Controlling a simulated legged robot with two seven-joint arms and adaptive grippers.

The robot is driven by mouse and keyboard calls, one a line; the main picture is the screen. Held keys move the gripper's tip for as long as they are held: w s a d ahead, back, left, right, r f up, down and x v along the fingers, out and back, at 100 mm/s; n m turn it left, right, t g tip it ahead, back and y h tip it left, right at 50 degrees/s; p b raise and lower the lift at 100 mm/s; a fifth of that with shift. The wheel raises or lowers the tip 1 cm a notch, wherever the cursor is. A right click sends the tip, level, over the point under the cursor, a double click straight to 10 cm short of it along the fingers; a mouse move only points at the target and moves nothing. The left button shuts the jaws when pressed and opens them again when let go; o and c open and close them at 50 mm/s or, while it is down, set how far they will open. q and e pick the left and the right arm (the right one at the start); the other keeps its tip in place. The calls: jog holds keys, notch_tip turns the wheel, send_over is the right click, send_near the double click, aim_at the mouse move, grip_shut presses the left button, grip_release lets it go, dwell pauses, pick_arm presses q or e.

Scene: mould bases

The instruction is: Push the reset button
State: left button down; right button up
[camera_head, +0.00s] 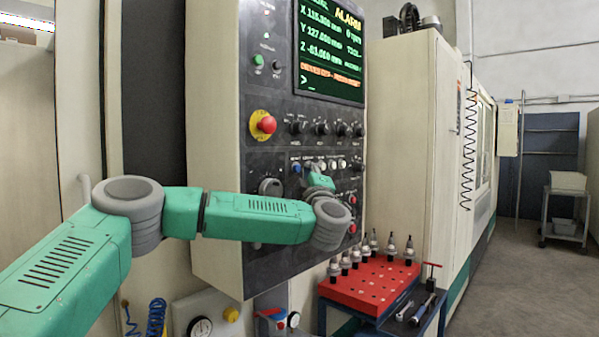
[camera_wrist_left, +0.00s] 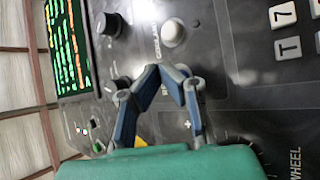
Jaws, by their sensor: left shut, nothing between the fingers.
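The control panel (camera_head: 276,95) shows a lit screen (camera_head: 330,47) with "ALARM" in yellow and an orange line. A row of small buttons runs below the knobs, with a blue button (camera_head: 296,168) at its left end and pale ones to the right. The labels are too small to read, so I cannot tell for sure which is reset. My left gripper (camera_head: 317,180) is at this row, partly hidden by my wrist. In the left wrist view its fingers (camera_wrist_left: 168,72) are shut and empty, close to the panel below a white round button (camera_wrist_left: 173,34). Contact cannot be told.
A red emergency stop (camera_head: 267,125) on a yellow ring stands out at the panel's left. Dark knobs (camera_head: 321,128) sit above the row. A red tool rack (camera_head: 368,285) with several tool holders stands below right.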

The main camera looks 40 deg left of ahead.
pick_arm(q)
jog(key=shift+s+a+r, duration=0.1)
jog(key=shift+a, duration=0.3)
jog(key=shift+a, duration=0.35)
dwell(0.8)
jog(key=shift+d, duration=0.1)
jog(key=shift+d+b, duration=0.3)
jog(key=shift+d, duration=0.4)
jog(key=shift+d, duration=0.1)
jog(key=d, duration=0.2)
jog(key=d+b, duration=0.1)
jog(key=d, duration=0.2)
jog(key=shift+s, duration=0.2)
jog(key=shift+a, duration=0.15)
dwell(0.4)
